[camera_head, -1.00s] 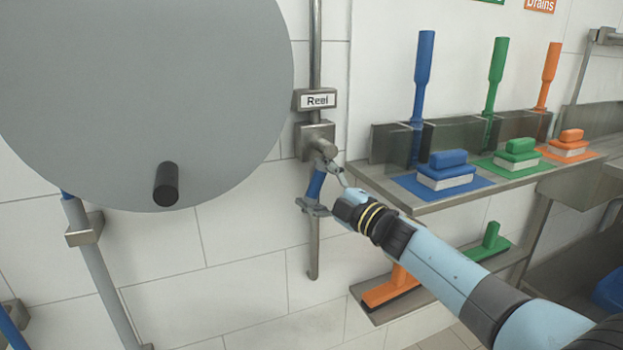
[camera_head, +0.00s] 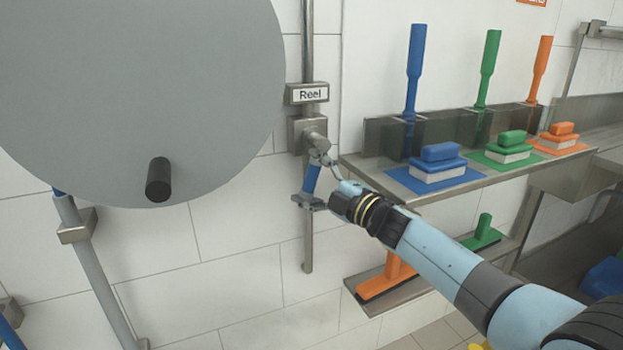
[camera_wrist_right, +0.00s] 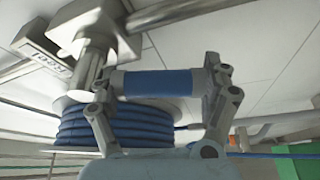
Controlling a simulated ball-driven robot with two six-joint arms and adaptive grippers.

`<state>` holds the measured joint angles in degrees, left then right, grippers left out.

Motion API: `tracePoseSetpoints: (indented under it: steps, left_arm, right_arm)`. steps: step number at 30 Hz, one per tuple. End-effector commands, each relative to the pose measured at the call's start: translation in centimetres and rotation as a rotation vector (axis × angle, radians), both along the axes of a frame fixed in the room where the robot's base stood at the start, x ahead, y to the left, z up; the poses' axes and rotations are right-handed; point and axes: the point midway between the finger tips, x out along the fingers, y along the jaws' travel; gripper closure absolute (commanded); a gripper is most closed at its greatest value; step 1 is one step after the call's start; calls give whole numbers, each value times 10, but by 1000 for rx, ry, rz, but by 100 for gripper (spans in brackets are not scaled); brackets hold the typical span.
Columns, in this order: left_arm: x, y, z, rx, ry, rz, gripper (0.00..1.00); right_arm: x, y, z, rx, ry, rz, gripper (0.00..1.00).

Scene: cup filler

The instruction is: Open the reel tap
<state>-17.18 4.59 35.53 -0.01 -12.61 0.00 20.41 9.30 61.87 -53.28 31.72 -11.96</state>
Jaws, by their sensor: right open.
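The reel tap (camera_head: 309,133) is a metal body on the wall pipe, under a sign (camera_head: 307,93) that reads "Reel". Its lever has a blue grip (camera_head: 311,179) and hangs almost straight down, a little tilted. My right gripper (camera_head: 314,180) reaches it from the right. Its fingers are open, one near the top and one near the bottom of the blue grip. In the right wrist view the blue grip (camera_wrist_right: 158,82) lies between the two fingertips (camera_wrist_right: 160,88). I cannot tell whether they touch it. My left gripper is not in view.
A large grey reel disc (camera_head: 130,90) with a black knob (camera_head: 158,180) is left of the tap. A steel shelf (camera_head: 440,192) with blue, green and orange brushes is to the right, close above my right arm. A lower shelf (camera_head: 385,298) holds squeegees.

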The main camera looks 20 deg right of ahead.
Motion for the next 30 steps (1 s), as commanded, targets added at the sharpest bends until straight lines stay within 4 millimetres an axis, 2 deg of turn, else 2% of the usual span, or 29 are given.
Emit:
tracePoseSetpoints:
  steps: [4,7,15,21,30]
  left_arm:
    - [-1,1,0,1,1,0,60]
    - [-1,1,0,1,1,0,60]
    - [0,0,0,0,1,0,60]
    - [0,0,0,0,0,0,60]
    - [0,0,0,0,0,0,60]
  right_arm:
    - [-5,-1,-4,0,5,1,13]
    - [-17,-7,-7,-2,7,0,13]
    - [-71,-31,-13,-3,7,0,13]
    - [-100,-44,-15,-1,3,0,13]
    - [-110,-48,-15,0,0,0,13]
